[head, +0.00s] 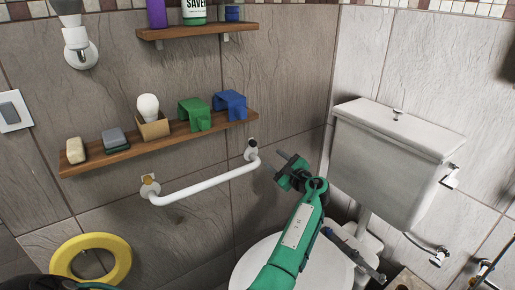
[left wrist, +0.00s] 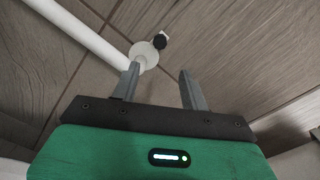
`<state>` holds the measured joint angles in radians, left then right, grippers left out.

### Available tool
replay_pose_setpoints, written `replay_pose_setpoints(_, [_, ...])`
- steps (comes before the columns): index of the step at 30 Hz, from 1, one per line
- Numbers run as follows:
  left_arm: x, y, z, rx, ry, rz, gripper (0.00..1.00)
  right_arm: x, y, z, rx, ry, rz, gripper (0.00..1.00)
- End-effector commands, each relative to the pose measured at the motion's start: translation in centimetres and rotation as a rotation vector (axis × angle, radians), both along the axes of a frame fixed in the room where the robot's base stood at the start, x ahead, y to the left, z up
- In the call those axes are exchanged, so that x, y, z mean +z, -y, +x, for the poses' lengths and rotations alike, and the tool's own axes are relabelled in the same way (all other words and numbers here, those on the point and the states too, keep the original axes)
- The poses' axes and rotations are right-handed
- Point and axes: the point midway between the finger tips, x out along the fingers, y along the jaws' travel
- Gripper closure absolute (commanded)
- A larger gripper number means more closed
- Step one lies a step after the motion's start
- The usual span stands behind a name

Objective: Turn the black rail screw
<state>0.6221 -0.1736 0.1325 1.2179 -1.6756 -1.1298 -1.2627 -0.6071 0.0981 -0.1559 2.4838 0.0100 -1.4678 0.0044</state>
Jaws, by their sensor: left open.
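The white grab rail (head: 205,185) runs along the tiled wall below the lower shelf. The black rail screw (head: 252,143) sits at the rail's right end mount. In the left wrist view the black screw (left wrist: 159,41) shows at the edge of the round white flange, beyond the fingertips. A gold-coloured screw (head: 148,180) shows at the rail's left mount. My left gripper (head: 281,166) is right of and a little below the black screw, apart from it. Its two fingers (left wrist: 159,72) are open with nothing between them. My right gripper is not in view.
A lower shelf (head: 95,162) holds soap, a sponge, a bulb in a box and green and blue items. The toilet cistern (head: 385,170) stands to the right, with the toilet lid (head: 255,262) under my left arm. A yellow ring (head: 68,258) is at lower left.

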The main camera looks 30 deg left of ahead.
Motion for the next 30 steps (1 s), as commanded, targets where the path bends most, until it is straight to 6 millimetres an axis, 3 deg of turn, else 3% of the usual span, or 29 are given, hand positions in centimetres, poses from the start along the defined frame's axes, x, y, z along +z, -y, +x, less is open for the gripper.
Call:
replay_pose_setpoints(9, [0.0, -6.4, 2.6, 0.001, 0.002, 0.0, 0.55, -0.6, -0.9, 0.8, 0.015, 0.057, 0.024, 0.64])
replay_pose_setpoints(15, [0.0, -9.3, 3.8, 0.001, 0.003, -0.001, 0.55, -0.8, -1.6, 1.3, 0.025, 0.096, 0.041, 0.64])
replay_pose_setpoints(29, [0.0, -10.6, 4.4, -0.001, 0.002, -0.002, 0.55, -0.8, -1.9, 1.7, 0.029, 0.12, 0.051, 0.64])
replay_pose_setpoints(30, [0.0, -10.6, 4.4, -0.001, 0.002, -0.002, 0.59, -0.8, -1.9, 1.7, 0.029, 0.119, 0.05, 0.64])
